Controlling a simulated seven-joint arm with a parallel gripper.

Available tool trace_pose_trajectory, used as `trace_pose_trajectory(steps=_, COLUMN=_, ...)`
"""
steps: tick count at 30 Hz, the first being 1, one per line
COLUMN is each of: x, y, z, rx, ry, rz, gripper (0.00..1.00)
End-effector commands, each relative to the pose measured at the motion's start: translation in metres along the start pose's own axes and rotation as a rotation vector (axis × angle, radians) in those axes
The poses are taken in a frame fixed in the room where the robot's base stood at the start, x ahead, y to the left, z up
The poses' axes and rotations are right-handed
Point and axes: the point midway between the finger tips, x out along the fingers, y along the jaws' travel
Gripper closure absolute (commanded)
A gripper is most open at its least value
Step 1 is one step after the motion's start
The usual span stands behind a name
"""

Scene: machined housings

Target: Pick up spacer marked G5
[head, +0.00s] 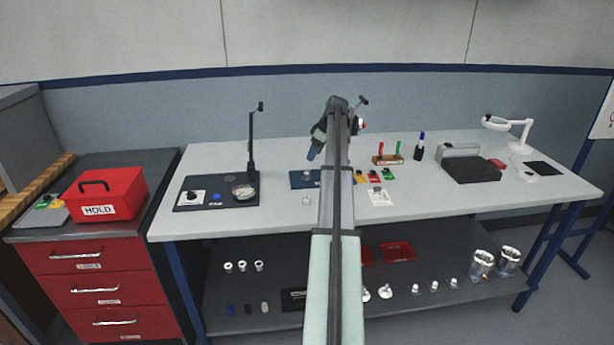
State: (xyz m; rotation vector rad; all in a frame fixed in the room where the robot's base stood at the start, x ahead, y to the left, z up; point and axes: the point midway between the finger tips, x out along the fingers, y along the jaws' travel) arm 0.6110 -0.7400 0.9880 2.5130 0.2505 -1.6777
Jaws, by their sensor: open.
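No G5 mark is legible at this size, so I cannot tell which part is the spacer marked G5. A small silvery round part (306,201) stands alone on the table, just left of my arm. Several small white-metal ring-like parts (243,267) stand in a row on the lower shelf. My gripper (312,155) is open, at the end of my raised arm, over the middle of the table and tilted down to the left. Nothing shows between its fingers. My arm hides a strip of the table and shelf behind it.
A dark measuring stand (252,165) rises on the left of the table (400,215). A blue plate (304,179), colored pieces (375,169), a grey block device (470,165) and a white magnifier lamp (512,127) occupy the rest. A red HOLD box (105,191) sits on the left cabinet. The front right is clear.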

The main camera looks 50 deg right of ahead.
Motion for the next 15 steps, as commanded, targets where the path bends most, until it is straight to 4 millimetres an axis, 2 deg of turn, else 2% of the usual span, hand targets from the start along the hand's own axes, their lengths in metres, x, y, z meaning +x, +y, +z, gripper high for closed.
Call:
trace_pose_trajectory(steps=3, x=0.022, y=-0.001, z=0.000, rx=0.000, ry=-0.001, rz=-0.001, gripper=0.39)
trace_pose_trajectory(steps=6, x=0.034, y=0.000, z=0.000, rx=0.000, ry=-0.001, rz=-0.001, gripper=0.39)
trace_pose_trajectory(steps=15, x=0.051, y=-0.002, z=0.003, rx=0.001, ry=-0.001, rz=0.000, gripper=0.39)
